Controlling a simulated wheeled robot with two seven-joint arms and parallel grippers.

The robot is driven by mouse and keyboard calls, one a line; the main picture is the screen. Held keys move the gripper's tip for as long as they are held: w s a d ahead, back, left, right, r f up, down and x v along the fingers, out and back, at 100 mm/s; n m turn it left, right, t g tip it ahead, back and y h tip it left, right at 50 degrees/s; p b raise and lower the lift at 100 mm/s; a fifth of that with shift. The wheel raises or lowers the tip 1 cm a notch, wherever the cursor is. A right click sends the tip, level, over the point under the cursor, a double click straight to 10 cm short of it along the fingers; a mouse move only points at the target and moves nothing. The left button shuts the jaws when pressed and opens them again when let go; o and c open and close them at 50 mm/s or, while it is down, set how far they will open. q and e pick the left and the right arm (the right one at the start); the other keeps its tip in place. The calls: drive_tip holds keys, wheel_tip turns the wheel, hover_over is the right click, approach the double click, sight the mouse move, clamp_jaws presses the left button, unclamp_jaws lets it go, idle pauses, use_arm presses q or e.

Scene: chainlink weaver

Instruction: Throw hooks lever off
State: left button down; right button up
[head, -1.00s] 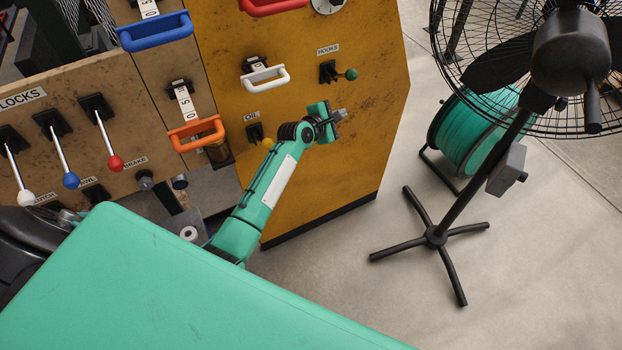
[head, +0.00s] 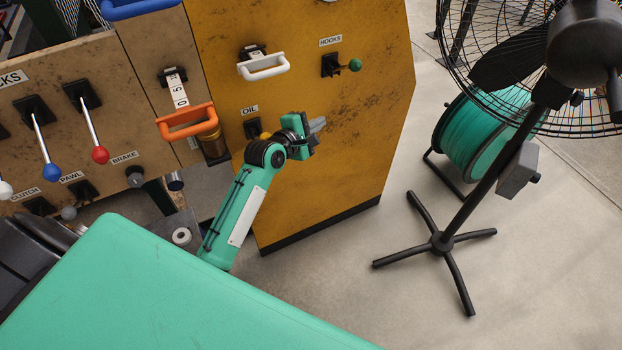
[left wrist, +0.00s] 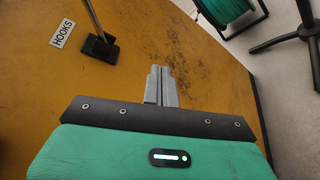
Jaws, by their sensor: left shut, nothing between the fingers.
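The hooks lever (head: 354,65) has a green ball knob on a short stem that points right from a black base on the yellow panel (head: 370,120), under the HOOKS label (head: 330,41). In the left wrist view the lever's base and stem (left wrist: 98,40) show at the upper left, and the knob is out of frame. My left gripper (head: 318,125) is shut and empty, below and a little left of the lever and apart from it. Its closed grey fingers also show in the left wrist view (left wrist: 161,86). My right gripper is not in view.
A white handle (head: 264,68) and the OIL lever (head: 254,128) are left of my gripper. An orange handle (head: 186,122) is further left. A black stand fan (head: 470,200) and a green hose reel (head: 482,135) stand right of the panel. The floor between is clear.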

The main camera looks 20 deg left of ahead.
use_arm(q)
drive_tip(key=s+f+m+g+y, duration=0.1)
drive_tip(key=s+f+m+g, duration=0.2)
drive_tip(key=f, duration=1.6)
drive_tip(key=shift+s+m, duration=0.2)
drive_tip(key=shift+m, duration=0.3)
drive_tip(key=s+f+m+g+y, duration=0.1)
drive_tip(key=s+f+m+g, duration=0.25)
drive_tip(key=s+f, duration=0.85)
drive_tip(key=s+f+m+g+y, duration=0.15)
drive_tip(key=s+f+m, duration=0.5)
drive_tip(key=f, duration=0.95)
drive_tip(key=s+f+m+g, duration=0.2)
drive_tip(key=s+f+m, duration=0.1)
drive_tip(key=s, duration=0.9)
drive_tip(key=s+f+m+g, duration=0.2)
drive_tip(key=s+f, duration=0.4)
drive_tip(key=s, duration=0.5)
drive_tip(key=s+f+m+g, duration=0.2)
drive_tip(key=s+f, duration=0.3)
drive_tip(key=s, duration=0.7)
drive_tip(key=shift+s+d+f+m, duration=0.25)
drive_tip(key=shift+s+m, duration=0.1)
drive_tip(key=shift+m, duration=0.45)
